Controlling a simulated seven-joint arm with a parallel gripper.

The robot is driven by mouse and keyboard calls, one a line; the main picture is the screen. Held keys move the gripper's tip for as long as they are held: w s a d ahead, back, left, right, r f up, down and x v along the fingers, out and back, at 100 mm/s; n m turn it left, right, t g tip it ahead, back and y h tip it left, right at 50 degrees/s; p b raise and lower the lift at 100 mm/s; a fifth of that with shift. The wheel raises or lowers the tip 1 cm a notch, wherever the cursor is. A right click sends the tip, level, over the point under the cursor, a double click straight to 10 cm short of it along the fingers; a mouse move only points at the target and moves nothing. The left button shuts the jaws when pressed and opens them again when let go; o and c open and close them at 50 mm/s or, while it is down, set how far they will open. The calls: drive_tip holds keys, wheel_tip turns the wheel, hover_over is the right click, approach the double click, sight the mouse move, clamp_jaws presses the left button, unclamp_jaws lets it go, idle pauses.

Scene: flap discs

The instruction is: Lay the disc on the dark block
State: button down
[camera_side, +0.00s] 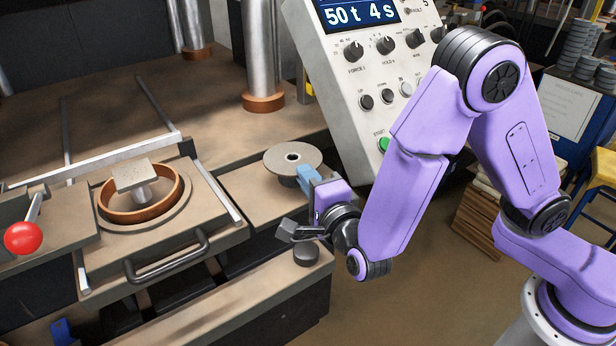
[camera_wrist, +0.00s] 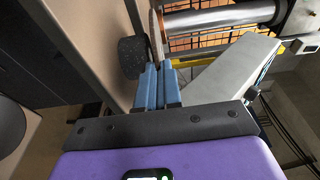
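The disc (camera_side: 293,158) is a grey-brown round plate with a centre hole, lying roughly level in the side view. Its thin edge (camera_wrist: 157,36) shows in the wrist view. The dark block (camera_side: 286,181) is directly under the disc, mostly hidden by it; it also shows in the wrist view (camera_wrist: 132,56), beside the disc's underside. I cannot tell whether disc and block touch. My gripper (camera_side: 306,174) has blue fingers at the disc's near right rim. In the wrist view the fingers (camera_wrist: 158,76) are nearly together, with the disc's edge between them.
A tilted control panel (camera_side: 375,75) stands close behind the disc. To the left are a brown ring (camera_side: 112,213) holding a metal piece, a handle (camera_side: 168,262) and a red knob (camera_side: 24,238). A dark round puck (camera_side: 306,254) sits on the front ledge.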

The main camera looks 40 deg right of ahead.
drive_tip(key=shift+f, duration=0.5)
idle(1.0)
drive_tip(key=c, duration=1.5)
unclamp_jaws()
drive_tip(key=shift+o, duration=0.2)
drive_tip(key=shift+s+a, duration=0.2)
drive_tip(key=shift+s, duration=0.65)
drive_tip(key=shift+s+a, duration=0.15)
drive_tip(key=shift+s, duration=0.7)
drive_tip(key=o, duration=0.6)
drive_tip(key=shift+c, duration=0.2)
drive_tip(key=shift+s, duration=0.1)
